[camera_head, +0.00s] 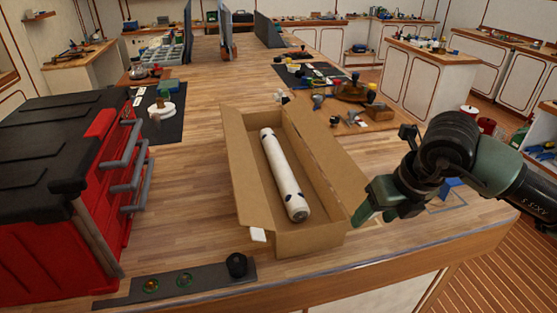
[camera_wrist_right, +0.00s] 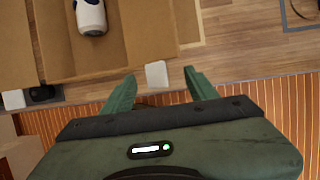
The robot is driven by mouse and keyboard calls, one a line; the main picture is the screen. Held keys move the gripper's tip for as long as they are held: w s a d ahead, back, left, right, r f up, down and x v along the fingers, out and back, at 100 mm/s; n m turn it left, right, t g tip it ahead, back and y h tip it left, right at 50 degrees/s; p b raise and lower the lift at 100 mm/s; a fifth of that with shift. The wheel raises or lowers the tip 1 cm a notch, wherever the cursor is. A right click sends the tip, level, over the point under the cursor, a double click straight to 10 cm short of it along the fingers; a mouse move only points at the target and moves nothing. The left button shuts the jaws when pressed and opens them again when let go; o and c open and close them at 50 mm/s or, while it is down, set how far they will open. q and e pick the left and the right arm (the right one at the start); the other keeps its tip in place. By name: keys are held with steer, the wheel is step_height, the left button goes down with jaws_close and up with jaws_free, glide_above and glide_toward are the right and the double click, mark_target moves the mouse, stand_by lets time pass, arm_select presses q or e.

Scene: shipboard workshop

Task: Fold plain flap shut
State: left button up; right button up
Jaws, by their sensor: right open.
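An open cardboard box (camera_head: 310,240) stands on the wooden bench, with a white tube (camera_head: 285,175) lying lengthwise inside. Its left flap (camera_head: 238,165) is raised and leans outward, with a white tab (camera_head: 258,235) at its near end. Its right flap (camera_head: 335,160) spreads outward to the right. My right gripper (camera_head: 369,205) is open at the near end of the right flap. In the right wrist view, that flap's white tab (camera_wrist_right: 157,73) shows between the open fingers (camera_wrist_right: 160,80); contact is unclear. My left gripper is out of view.
A red tool chest (camera_head: 60,240) with grey handles stands at the left. A dark strip with a black knob (camera_head: 237,264) lies along the front edge. Tools on a wooden board (camera_head: 350,118) lie beyond the box. Bare bench lies between chest and box.

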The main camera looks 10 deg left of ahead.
steer(key=shift+f+b, duration=0.15)
steer(key=shift+b, duration=0.35)
stand_by(0.9)
steer(key=c, duration=1.2)
steer(key=shift+a+h+b, duration=0.2)
steer(key=shift+h+b, duration=0.2)
steer(key=shift+h, duration=0.2)
steer(key=shift+c, duration=0.2)
steer(key=shift+r+t+h, duration=0.3)
steer(key=shift+r, duration=0.05)
steer(key=shift+s+a+n+t+h+b, duration=0.15)
steer(key=shift+a+n+t+h+b, duration=0.15)
steer(key=shift+h+b, duration=0.4)
steer(key=shift+r, duration=0.2)
